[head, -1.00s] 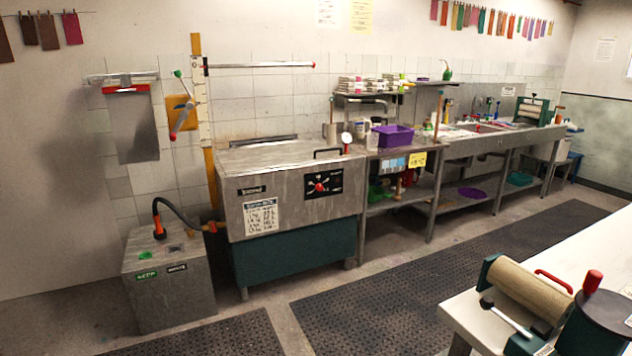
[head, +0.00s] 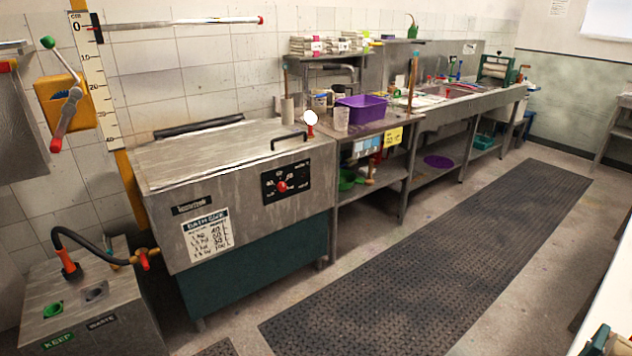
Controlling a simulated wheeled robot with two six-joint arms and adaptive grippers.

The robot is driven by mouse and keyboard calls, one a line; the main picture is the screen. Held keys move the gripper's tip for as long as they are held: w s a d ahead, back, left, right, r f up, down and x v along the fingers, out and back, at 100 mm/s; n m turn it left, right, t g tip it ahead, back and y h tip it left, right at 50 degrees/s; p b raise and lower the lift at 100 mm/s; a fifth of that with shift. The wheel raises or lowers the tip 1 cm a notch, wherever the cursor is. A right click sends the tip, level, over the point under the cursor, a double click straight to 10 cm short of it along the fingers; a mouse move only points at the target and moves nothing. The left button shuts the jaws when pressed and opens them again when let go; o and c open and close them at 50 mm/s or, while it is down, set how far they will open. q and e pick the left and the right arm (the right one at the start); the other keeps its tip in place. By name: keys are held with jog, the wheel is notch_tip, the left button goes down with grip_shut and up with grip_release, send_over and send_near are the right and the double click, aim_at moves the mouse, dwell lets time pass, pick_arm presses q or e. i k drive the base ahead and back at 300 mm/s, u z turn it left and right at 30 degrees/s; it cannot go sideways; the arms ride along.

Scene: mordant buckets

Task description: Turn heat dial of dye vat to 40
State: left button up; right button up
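The dye vat (head: 190,230) is a steel box with a closed lid (head: 215,150) and a dark green lower part, standing against the tiled wall at the left. On its front right is a black panel with the heat dial (head: 284,187), which has a red knob. The panel's marks are too small to read surely, and so is the setting. A paper sign headed "bath guide" is on the vat front, left of the dial. Neither of my grippers is in the head view.
A steel box with green and grey holes (head: 80,310) stands left of the vat, joined by a hose. A shelf bench with a purple bin (head: 362,113) stands right of it. A dark floor mat (head: 430,250) lies along clear floor. A white table edge (head: 605,285) is at right.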

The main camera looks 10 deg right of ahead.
aim_at(282, 187)
jog(key=z, duration=0.5)
jog(key=i, duration=2.45)
jog(key=z, duration=1.8)
jog(key=i, duration=1.2)
jog(key=u, duration=1.7)
